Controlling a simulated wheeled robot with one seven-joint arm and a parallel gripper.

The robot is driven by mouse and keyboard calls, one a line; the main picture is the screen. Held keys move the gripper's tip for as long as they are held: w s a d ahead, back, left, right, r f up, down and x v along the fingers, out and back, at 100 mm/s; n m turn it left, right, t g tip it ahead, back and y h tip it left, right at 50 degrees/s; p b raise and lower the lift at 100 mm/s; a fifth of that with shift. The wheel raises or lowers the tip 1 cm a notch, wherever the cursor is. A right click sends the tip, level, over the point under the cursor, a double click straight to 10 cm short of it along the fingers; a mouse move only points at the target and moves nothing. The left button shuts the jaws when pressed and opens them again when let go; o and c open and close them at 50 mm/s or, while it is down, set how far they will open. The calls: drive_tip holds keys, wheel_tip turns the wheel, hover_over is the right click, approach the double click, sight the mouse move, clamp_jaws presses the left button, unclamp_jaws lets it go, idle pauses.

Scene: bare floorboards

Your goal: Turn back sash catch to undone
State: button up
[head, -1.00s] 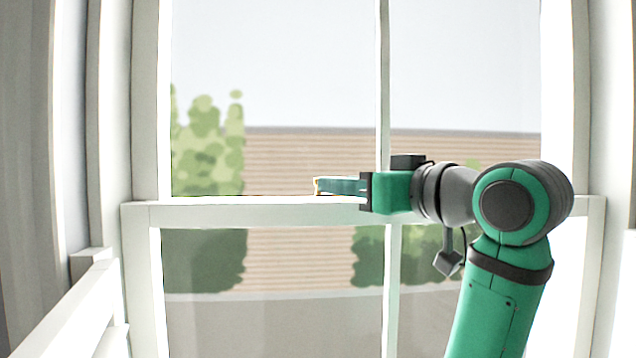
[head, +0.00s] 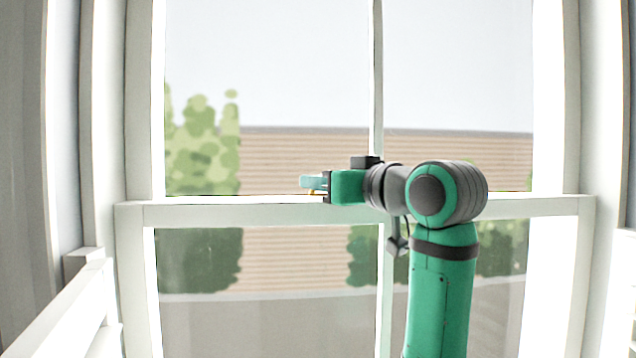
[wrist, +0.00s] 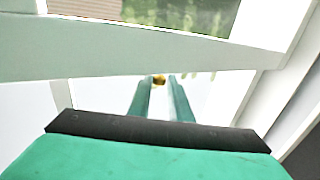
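The sash catch is a small brass-yellow piece on the window's meeting rail (head: 230,213). In the head view only a sliver of the catch (head: 311,192) shows beneath my fingers. In the wrist view the catch (wrist: 158,80) sits between the fingertips, at their far end. My gripper (head: 311,183) is at the rail's top edge, reaching in from the right. In the wrist view my gripper (wrist: 160,82) has its two teal fingers apart, one on each side of the catch. I cannot tell whether either finger touches it, or which way its lever points.
The white window frame (head: 138,100) rises on the left, with a white rail (head: 60,310) in front of it at lower left. A vertical glazing bar (head: 376,80) stands behind my arm. The space left of my gripper along the rail is clear.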

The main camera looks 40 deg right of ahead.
clamp_jaws()
drive_tip(key=shift+w+m+h, duration=0.25)
drive_tip(key=shift+m+h, duration=0.45)
drive_tip(key=shift+h, duration=0.4)
drive_tip(key=o, duration=0.6)
unclamp_jaws()
drive_tip(key=shift+s, duration=0.1)
drive_tip(key=s, duration=0.3)
drive_tip(key=s+a, duration=0.1)
drive_tip(key=s, duration=0.6)
drive_tip(key=shift+s+a, duration=0.3)
drive_tip(key=shift+a, duration=0.1)
drive_tip(key=shift+w, duration=0.1)
